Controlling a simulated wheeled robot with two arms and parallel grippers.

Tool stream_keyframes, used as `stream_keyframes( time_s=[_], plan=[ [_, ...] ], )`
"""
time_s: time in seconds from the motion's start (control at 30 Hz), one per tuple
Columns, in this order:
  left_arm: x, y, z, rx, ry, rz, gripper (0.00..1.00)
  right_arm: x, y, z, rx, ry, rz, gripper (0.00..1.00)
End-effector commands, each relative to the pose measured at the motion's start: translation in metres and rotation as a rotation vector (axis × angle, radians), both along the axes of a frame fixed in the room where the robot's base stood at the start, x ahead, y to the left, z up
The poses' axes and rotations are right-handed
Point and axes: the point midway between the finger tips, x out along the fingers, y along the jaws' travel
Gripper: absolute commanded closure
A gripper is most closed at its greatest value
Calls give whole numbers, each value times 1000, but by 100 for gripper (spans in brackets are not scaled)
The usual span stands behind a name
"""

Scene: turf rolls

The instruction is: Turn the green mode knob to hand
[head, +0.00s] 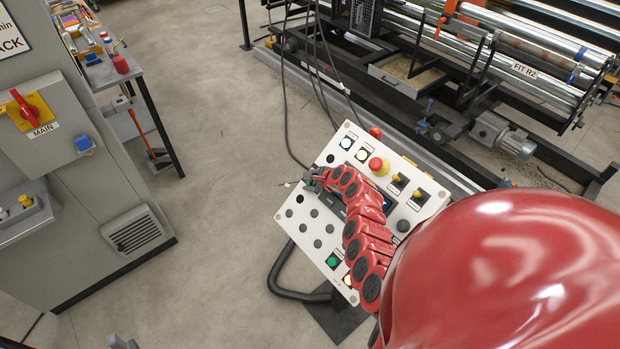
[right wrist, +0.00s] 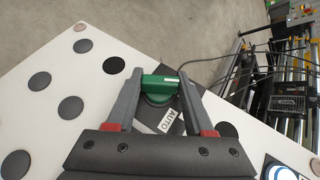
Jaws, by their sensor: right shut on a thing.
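The green mode knob (right wrist: 160,84) sits near the edge of the white control panel (right wrist: 65,70) in the right wrist view. Its grip bar carries a white mark and lies nearly level in that picture. A label reading AUTO (right wrist: 168,121) is beside it, partly covered; I see no hand label. My right gripper (right wrist: 158,88) has a grey finger on each side of the knob and is shut on it. In the head view, my right gripper (head: 314,180) is at the panel's left side and mostly hides the knob. A small grey piece at the bottom left may be my left gripper (head: 122,342); its jaws are unclear.
The tilted panel holds a red emergency button (head: 376,166), lit buttons (head: 346,143) and yellow-marked switches (head: 418,197). A grey cabinet (head: 75,190) stands left, a roller machine (head: 500,60) behind. Cables (head: 318,95) hang behind the panel. The floor between is clear.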

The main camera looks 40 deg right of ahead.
Motion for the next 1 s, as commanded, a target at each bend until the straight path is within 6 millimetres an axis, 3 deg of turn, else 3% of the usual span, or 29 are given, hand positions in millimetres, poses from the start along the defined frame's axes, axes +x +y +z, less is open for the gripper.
stream_keyframes(
  time_s=[0.4,1.0],
  plan=[
    [0,0,-20,0,0,0,50,2,-1,0,-16,144,177,100],
    [0,0,-22,0,0,0,50,1,2,0,-12,176,218,100]
  ],
)
